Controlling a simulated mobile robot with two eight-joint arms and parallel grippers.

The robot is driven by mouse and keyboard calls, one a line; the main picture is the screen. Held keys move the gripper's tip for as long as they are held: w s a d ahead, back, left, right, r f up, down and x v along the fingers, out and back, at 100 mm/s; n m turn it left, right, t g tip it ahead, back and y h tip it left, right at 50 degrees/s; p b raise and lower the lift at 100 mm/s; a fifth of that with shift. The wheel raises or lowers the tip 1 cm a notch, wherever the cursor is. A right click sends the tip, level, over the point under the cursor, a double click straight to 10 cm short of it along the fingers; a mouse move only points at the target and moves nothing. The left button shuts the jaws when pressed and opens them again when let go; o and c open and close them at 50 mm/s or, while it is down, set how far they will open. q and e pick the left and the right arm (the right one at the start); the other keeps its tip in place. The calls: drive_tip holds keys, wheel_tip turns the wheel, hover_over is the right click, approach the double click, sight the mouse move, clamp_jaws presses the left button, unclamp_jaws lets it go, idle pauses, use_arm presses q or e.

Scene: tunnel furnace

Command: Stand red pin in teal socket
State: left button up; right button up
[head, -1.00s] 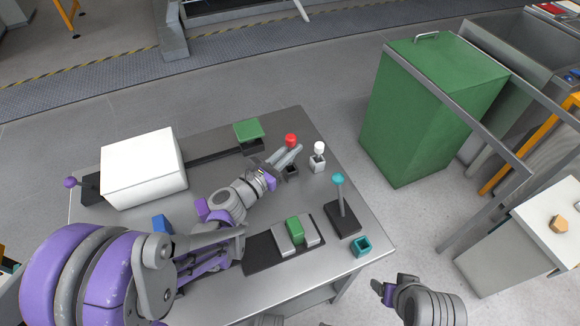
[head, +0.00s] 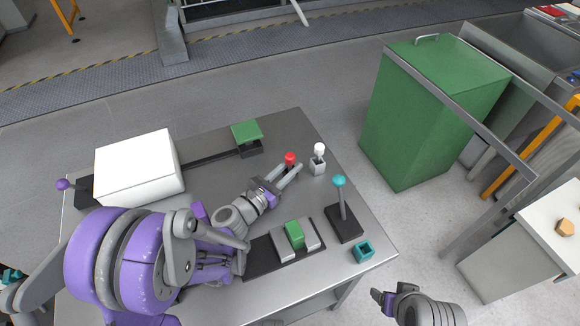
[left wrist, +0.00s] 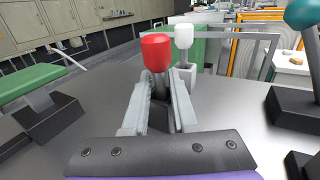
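The red pin (head: 290,158) stands upright near the table's far right edge. In the left wrist view its red head (left wrist: 156,52) and dark stem show, with a dark block (left wrist: 152,120) below. My left gripper (head: 290,170) is low at the pin, its two fingers apart on either side of the stem (left wrist: 160,92). I see no clear grip on it. The teal socket (head: 363,251) is a small open box at the table's right front corner, with nothing standing in it. My right gripper (head: 383,295) is off the table's right side; its fingers are unclear.
A white pin in a white socket (head: 317,166) stands just right of the red pin. A teal-knobbed lever (head: 341,208) stands between there and the teal socket. A green block (head: 294,234) sits in a dark fixture. A white box (head: 138,168) is at left, a green plate (head: 246,132) behind.

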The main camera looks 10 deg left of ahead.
use_arm(q)
drive_tip(key=shift+o, duration=0.9)
drive_tip(key=shift+r, duration=0.25)
drive_tip(key=b+v, duration=0.1)
drive_tip(key=v, duration=0.6)
drive_tip(key=shift+s+a, duration=0.15)
drive_tip(key=shift+s, duration=0.1)
